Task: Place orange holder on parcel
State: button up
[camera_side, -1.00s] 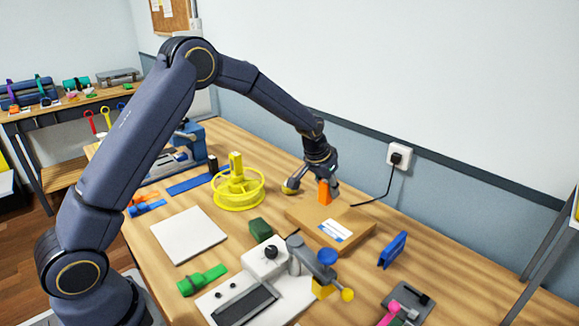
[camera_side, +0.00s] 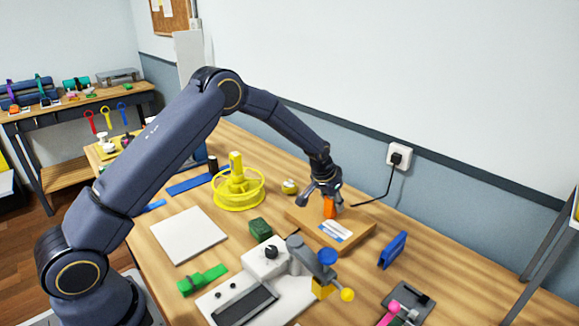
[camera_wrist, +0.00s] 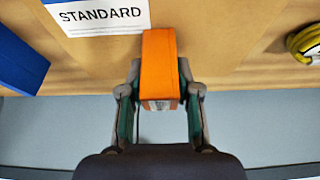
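The orange holder (camera_side: 329,207) is a small upright block over the cardboard parcel (camera_side: 357,237), near its back. In the wrist view the orange holder (camera_wrist: 158,68) stands between the two fingertips of my gripper (camera_wrist: 158,85), which appear to press on its sides. In the side view my gripper (camera_side: 326,195) points down over the parcel. The parcel (camera_wrist: 225,45) fills much of the wrist view and bears a white label (camera_wrist: 100,17) reading STANDARD. The holder's underside is hidden, so I cannot tell for certain whether it touches the parcel.
A blue block (camera_side: 392,250) stands right of the parcel. A yellow roll (camera_side: 289,187) and a yellow wheel-shaped stand (camera_side: 238,188) are to its left. A green block (camera_side: 260,229) and a white device (camera_side: 262,285) are in front. A black cord runs to the wall socket (camera_side: 399,156).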

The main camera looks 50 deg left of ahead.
jog(key=o, duration=0.4)
jog(key=shift+c, duration=0.2)
jog(key=shift+r, duration=0.1)
jog(key=shift+s+r, duration=0.1)
jog(key=shift+r, duration=0.2)
jog(key=s+f+v, duration=0.1)
jog(key=s+v, duration=0.1)
jog(key=v, duration=0.9)
jog(key=s+f+v, duration=0.1)
jog(key=s+v, duration=0.1)
jog(key=v, duration=1)
jog(key=s+r, duration=0.2)
jog(key=s, duration=1.1)
jog(key=s+d+r+t, duration=0.1)
jog(key=s+r, duration=0.1)
jog(key=s, duration=1.1)
jog(key=shift+s, duration=0.1)
